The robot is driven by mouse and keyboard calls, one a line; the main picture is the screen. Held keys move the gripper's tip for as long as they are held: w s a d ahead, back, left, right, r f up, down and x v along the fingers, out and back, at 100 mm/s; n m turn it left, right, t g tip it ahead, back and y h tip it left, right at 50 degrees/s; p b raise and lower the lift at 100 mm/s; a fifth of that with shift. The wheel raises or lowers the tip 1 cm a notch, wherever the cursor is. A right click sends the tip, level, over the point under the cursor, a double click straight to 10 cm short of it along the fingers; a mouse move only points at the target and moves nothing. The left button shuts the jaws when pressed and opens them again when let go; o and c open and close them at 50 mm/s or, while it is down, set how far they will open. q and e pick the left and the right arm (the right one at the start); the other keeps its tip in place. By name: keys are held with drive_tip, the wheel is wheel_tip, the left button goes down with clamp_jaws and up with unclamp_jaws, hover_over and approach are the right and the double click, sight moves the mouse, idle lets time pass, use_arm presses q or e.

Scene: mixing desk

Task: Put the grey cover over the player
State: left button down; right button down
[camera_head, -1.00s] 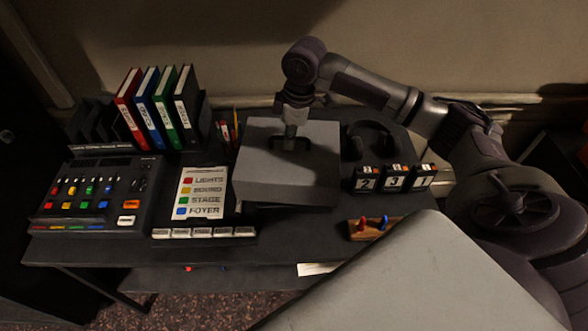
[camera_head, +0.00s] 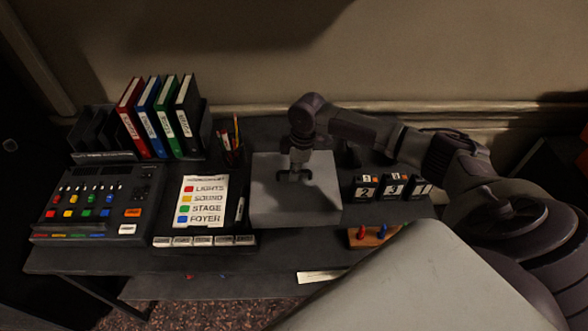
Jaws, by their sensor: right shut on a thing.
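The grey cover (camera_head: 295,208) is at the middle of the desk, its flat grey top facing up and looking level. My right gripper (camera_head: 294,174) is above it, pointing down and shut on it at its top. I cannot see the player; the cover hides the desk spot under it. I cannot tell whether the cover's lower edge touches the desk. My left gripper is not in view.
Left of the cover are a label card (camera_head: 202,201), a pen cup (camera_head: 231,155), upright binders (camera_head: 160,118) and a control console (camera_head: 97,202). Numbered black blocks (camera_head: 392,187) stand close on its right. A wooden stand with coloured pegs (camera_head: 372,236) is in front right.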

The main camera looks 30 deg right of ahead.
drive_tip(key=shift+f, duration=0.1)
drive_tip(key=c, duration=1.2)
unclamp_jaws()
drive_tip(key=shift+c, duration=0.2)
wheel_tip(320, 180, up, 12)
drive_tip(key=d+b, duration=0.1)
drive_tip(key=shift+s+d, duration=0.25)
drive_tip(key=shift+s, duration=0.2)
